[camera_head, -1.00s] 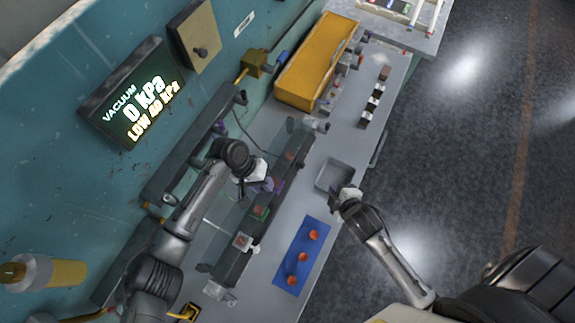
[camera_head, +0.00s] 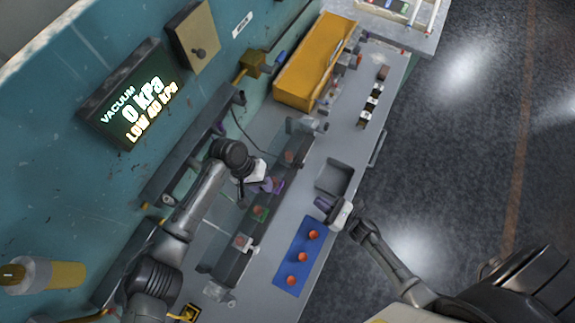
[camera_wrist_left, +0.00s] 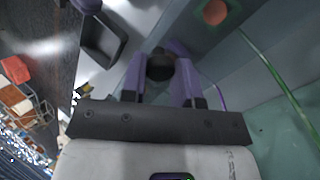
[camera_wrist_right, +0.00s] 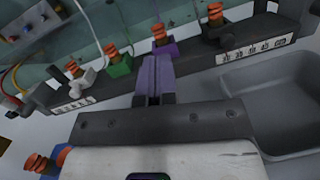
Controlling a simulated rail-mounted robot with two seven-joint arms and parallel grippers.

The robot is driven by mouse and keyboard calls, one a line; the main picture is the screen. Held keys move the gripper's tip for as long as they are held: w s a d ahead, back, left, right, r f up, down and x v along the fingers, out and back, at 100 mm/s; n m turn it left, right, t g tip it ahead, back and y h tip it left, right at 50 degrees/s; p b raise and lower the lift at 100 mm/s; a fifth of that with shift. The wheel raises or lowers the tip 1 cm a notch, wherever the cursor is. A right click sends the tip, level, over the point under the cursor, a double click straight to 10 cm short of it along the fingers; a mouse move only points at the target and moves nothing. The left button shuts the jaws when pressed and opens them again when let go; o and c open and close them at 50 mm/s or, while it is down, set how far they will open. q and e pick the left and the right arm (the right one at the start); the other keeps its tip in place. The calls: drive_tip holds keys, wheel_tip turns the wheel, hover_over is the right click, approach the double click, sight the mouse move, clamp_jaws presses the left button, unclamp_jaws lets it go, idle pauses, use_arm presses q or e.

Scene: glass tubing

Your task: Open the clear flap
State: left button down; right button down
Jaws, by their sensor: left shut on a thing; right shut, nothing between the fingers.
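The clear flap (camera_head: 222,214) is a faint see-through panel beside the dark rail. In the left wrist view its glassy sheet (camera_wrist_left: 245,70) has a green edge; its exact angle is hard to tell. My left gripper (camera_head: 268,184) is at the panel, its purple fingers shut on a dark round knob (camera_wrist_left: 160,65). How the knob joins the flap is hidden. My right gripper (camera_head: 322,204) is shut and empty, between the grey tray and the blue mat. In the right wrist view its fingers (camera_wrist_right: 154,76) are together in front of the rail.
The dark rail (camera_wrist_right: 190,62) carries several orange-topped fittings. A grey tray (camera_head: 347,165) and a blue mat (camera_head: 309,257) with orange pieces lie on the bench's right side. A yellow bin (camera_head: 300,80) stands at the back. A wall display (camera_head: 125,90) reads 0 kPa.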

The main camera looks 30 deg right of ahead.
use_arm(q)
drive_tip(key=shift+w+a+f, duration=0.15)
drive_tip(key=shift+a+f, duration=0.1)
use_arm(e)
drive_tip(key=s+n+y, duration=0.1)
drive_tip(key=n, duration=0.1)
drive_tip(key=n+y, duration=0.1)
approach(277, 182)
drive_tip(key=w+a+f, duration=0.2)
drive_tip(key=w+a, duration=0.1)
drive_tip(key=w, duration=0.1)
drive_tip(key=shift+w+r, duration=0.75)
drive_tip(key=shift+r, duration=0.3)
drive_tip(key=shift+a+r, duration=0.1)
